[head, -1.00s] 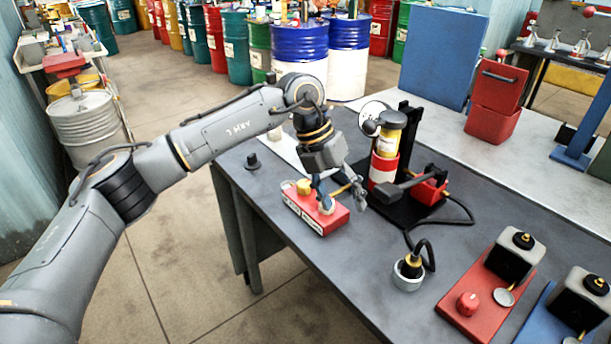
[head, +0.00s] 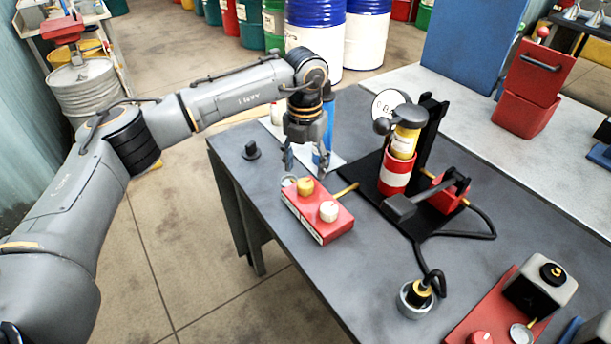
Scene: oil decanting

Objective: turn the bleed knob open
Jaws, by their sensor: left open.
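A red box (head: 318,222) on the grey table has a yellow knob (head: 305,186) and a white knob (head: 328,211) on top. I cannot tell from labels which one is the bleed knob. My left gripper (head: 306,166) points down with its fingers spread, just behind the box and close to the yellow knob, with nothing seen between them. A small grey round part (head: 289,182) shows at the box's back left corner. My right gripper is not in view.
A black stand with a red-and-white cylinder (head: 396,175) and a grey lever (head: 399,207) is right of the box. A black hose runs to a grey cup (head: 415,300). A black knob-shaped piece (head: 251,150) stands at left. The table front is clear.

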